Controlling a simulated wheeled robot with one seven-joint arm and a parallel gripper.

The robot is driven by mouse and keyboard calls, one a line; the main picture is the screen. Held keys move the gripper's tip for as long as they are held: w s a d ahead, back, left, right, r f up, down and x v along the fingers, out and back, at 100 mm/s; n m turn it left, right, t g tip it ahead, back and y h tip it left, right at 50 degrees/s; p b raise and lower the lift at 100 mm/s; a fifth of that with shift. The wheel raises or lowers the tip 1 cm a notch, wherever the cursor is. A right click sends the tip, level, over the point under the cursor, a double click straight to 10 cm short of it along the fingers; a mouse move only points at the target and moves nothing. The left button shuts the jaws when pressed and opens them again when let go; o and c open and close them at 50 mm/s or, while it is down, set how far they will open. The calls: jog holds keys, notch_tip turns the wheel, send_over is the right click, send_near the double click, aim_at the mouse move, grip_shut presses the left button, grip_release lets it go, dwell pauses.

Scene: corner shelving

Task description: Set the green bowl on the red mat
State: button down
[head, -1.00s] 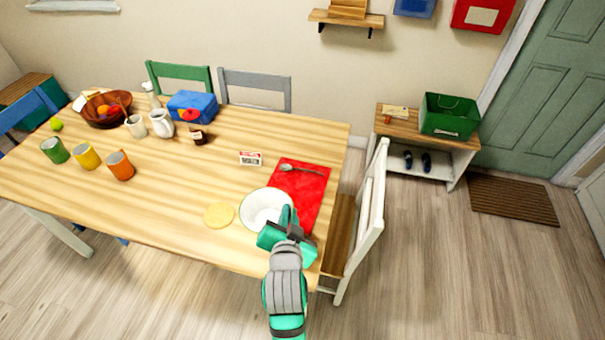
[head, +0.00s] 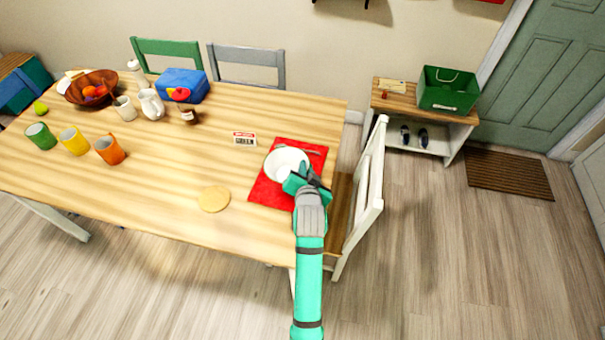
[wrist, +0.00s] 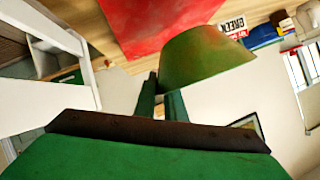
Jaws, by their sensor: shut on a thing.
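The green bowl shows its pale inside in the head view (head: 283,163) and its green outer wall in the wrist view (wrist: 205,57). My gripper (head: 305,182) is shut on the bowl's near right rim, and its fingers also show in the wrist view (wrist: 160,103). In the head view the bowl appears over the upper middle of the red mat (head: 268,192), which also shows in the wrist view (wrist: 150,20). I cannot tell for sure whether the bowl touches the mat. A spoon (head: 317,151) lies at the mat's far side, partly hidden by the bowl.
A printed card (head: 245,138) and a round tan coaster (head: 214,199) lie left of the mat. Orange (head: 109,150), yellow (head: 75,142) and green (head: 41,136) mugs stand farther left. A white chair (head: 367,200) stands close at the table's right edge.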

jog(key=shift+w+a+f, duration=0.2)
jog(key=shift+w+f, duration=0.75)
jog(key=shift+f, duration=0.05)
notch_tip(320, 180, down, 3)
jog(key=shift+w, duration=0.15)
jog(key=shift+a+y, duration=0.3)
jog(key=c, duration=2.3)
grip_release()
jog(key=shift+d+f, duration=0.15)
jog(key=shift+d, duration=0.2)
jog(key=o, duration=0.5)
jog(key=shift+s+d, duration=0.15)
jog(key=shift+s, duration=0.05)
